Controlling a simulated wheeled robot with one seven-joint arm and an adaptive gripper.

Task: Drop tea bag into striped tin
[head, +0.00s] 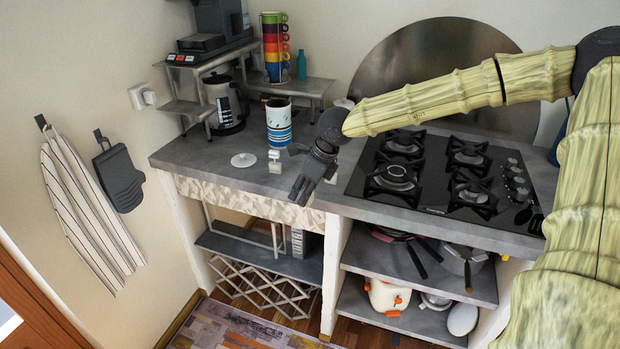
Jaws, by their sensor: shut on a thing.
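The striped tin (279,127), white with blue bands, stands upright and open at the top on the grey counter, left of the hob. My gripper (298,194) is in front of the tin and lower in the picture, pointing down and left over the counter's front edge. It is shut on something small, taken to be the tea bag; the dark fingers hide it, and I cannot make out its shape. The gripper is apart from the tin.
A round white lid (243,160) lies left of the tin. A small white two-part object (275,162) is between tin and gripper. The black hob (440,178) is at right.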

